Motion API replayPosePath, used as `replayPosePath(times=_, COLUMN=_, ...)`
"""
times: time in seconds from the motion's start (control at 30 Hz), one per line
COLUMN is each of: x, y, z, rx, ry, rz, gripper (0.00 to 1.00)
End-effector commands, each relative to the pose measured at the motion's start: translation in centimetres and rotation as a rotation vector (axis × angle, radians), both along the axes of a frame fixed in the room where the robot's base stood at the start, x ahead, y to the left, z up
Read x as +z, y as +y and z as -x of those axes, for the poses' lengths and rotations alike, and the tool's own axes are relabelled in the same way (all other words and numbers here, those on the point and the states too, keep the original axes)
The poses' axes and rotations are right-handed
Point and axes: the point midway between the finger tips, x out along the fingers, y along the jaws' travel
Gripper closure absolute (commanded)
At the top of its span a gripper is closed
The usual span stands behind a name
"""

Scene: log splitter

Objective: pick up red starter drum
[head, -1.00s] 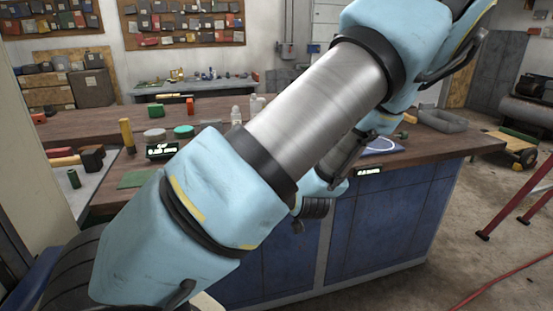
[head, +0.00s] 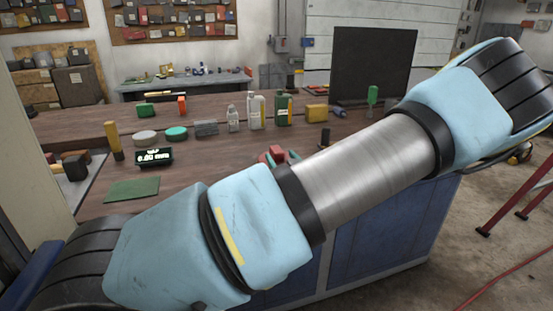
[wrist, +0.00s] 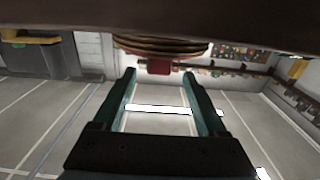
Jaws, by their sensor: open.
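A small red part (head: 276,153), which looks like the red starter drum, shows on the wooden bench in the head view, just beyond my arm. In the wrist view a red block (wrist: 158,66) with brown coiled rings (wrist: 160,48) against it lies at the top, by the dark brown surface. My gripper (wrist: 158,72) has two teal fingers, open and apart, with the red block in the gap near their tips. The teal tips also show beside the red part in the head view. I cannot tell whether they touch it. My arm hides part of the bench there.
Bottles (head: 256,111), a yellow box (head: 317,113) and a green-handled tool (head: 372,95) stand behind on the bench (head: 90,208). A lit display (head: 154,157) and green mat (head: 132,190) are at left. A dark panel (head: 372,62) rises at the back.

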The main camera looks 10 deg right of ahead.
Motion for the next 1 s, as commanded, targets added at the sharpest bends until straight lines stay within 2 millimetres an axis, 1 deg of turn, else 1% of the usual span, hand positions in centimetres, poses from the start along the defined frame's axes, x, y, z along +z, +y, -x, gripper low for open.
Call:
replayPosePath(times=0.17, x=0.3, y=0.2, z=-1.3, rx=0.001, ry=0.0, rz=-0.001, gripper=0.25)
replayPosePath(times=0.3, x=0.6, y=0.3, z=-3.4, rx=0.002, ry=-0.001, rz=-0.003, gripper=0.25)
replayPosePath(times=0.43, x=0.3, y=0.5, z=-5.0, rx=0.001, ry=0.001, rz=-0.001, gripper=0.25)
replayPosePath(times=0.53, x=0.2, y=0.5, z=-5.6, rx=0.0, ry=0.002, rz=0.0, gripper=0.25)
replayPosePath(times=0.73, x=0.1, y=0.5, z=-5.6, rx=0.0, ry=0.002, rz=0.0, gripper=0.25)
replayPosePath(times=0.77, x=0.1, y=0.5, z=-5.6, rx=0.0, ry=0.002, rz=0.0, gripper=0.26)
replayPosePath(times=1.0, x=0.1, y=0.5, z=-5.6, rx=0.0, ry=0.002, rz=0.0, gripper=0.53)
